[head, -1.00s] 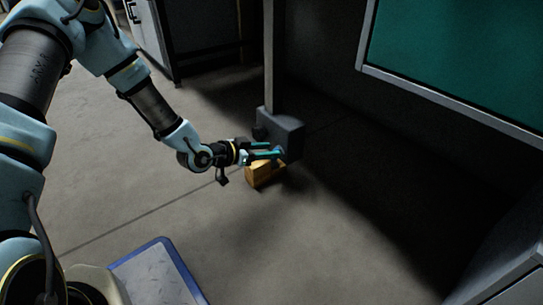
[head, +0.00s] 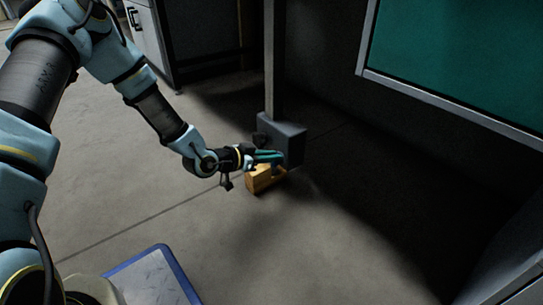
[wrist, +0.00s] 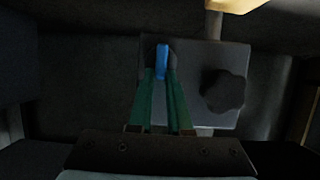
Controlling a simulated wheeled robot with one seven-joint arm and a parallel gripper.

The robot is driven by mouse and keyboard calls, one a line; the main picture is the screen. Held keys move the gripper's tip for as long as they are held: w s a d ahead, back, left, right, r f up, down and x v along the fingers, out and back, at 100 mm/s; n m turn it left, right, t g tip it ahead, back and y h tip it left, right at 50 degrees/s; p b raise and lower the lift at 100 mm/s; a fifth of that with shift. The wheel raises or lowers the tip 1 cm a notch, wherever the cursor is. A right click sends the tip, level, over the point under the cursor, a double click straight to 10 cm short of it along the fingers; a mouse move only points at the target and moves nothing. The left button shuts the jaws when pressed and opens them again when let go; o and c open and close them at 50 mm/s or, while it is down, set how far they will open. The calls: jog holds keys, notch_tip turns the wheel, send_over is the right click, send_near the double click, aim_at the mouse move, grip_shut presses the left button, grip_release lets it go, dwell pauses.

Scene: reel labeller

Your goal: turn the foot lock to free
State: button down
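A grey box (head: 292,142) stands low on a post. In the wrist view its face (wrist: 205,55) carries a slim blue lever (wrist: 162,58), which I take to be the foot lock's handle. My gripper (wrist: 161,76) has its green fingertips drawn in on both sides of the lever, and they appear to clasp it. In the head view my gripper (head: 279,157) reaches the front of the box with its fingers close together, and the lever is hidden there.
A dark lobed knob (wrist: 224,90) sits beside the lever on the same face. A yellow-orange block (head: 264,179) lies just below the gripper. The grey post (head: 270,60) rises above the box. A green panel (head: 460,55) hangs at right.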

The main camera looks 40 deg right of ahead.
jog(key=shift+d+r+p, duration=0.15)
jog(key=shift+d+p, duration=0.05)
jog(key=shift+p, duration=0.25)
jog(key=f+n+g+h, duration=0.1)
jog(key=n+g, duration=0.1)
jog(key=n, duration=0.2)
jog(key=w+f+n+g+h+p, duration=0.1)
jog(key=n+g, duration=0.1)
jog(key=n, duration=0.2)
jog(key=w+n+g+p, duration=0.1)
jog(key=n+g, duration=0.2)
jog(key=n, duration=0.2)
jog(key=shift+w+d+f+h, duration=0.2)
jog(key=shift+w+f+h, duration=0.05)
jog(key=shift+f+h, duration=0.15)
dwell(0.4)
jog(key=shift+n, duration=0.3)
jog(key=c, duration=0.9)
grip_release()
jog(key=shift+o, duration=0.2)
jog(key=shift+a, duration=0.1)
